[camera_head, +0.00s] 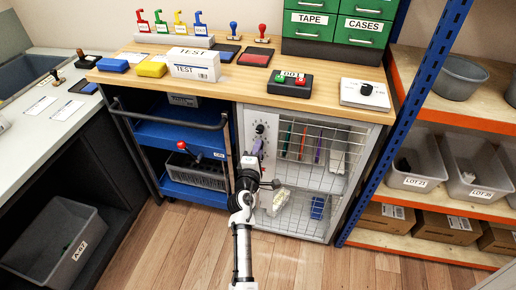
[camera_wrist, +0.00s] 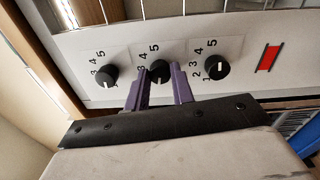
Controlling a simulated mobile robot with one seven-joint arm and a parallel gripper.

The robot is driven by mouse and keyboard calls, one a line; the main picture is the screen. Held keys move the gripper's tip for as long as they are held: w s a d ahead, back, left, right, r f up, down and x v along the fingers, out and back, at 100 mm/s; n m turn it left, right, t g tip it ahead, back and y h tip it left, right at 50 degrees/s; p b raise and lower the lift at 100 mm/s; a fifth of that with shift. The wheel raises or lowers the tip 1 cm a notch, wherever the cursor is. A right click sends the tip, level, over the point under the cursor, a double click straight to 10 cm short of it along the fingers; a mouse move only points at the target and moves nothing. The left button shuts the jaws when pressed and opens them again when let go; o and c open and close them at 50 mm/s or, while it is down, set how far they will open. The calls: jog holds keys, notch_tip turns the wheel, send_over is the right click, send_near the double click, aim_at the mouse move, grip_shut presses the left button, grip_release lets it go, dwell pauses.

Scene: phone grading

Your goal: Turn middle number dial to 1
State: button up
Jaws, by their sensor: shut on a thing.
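Three round black dials sit in a row on a light panel (camera_wrist: 245,50) in the wrist view. The middle number dial (camera_wrist: 160,69) is between the purple fingers of my gripper (camera_wrist: 159,84), which is shut on it. A white mark on this dial faces down in the picture, toward my gripper.
The left dial (camera_wrist: 110,74) and right dial (camera_wrist: 216,67) are close on either side of my fingers. A red mark (camera_wrist: 269,57) is farther right. A wire-mesh door (camera_head: 318,150) stands right of the panel, and a blue cart (camera_head: 190,133) stands left.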

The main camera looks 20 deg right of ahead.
jog(key=shift+r+n, duration=0.1)
jog(key=shift+n, duration=0.2)
jog(key=o, duration=1)
jog(key=shift+s, duration=0.1)
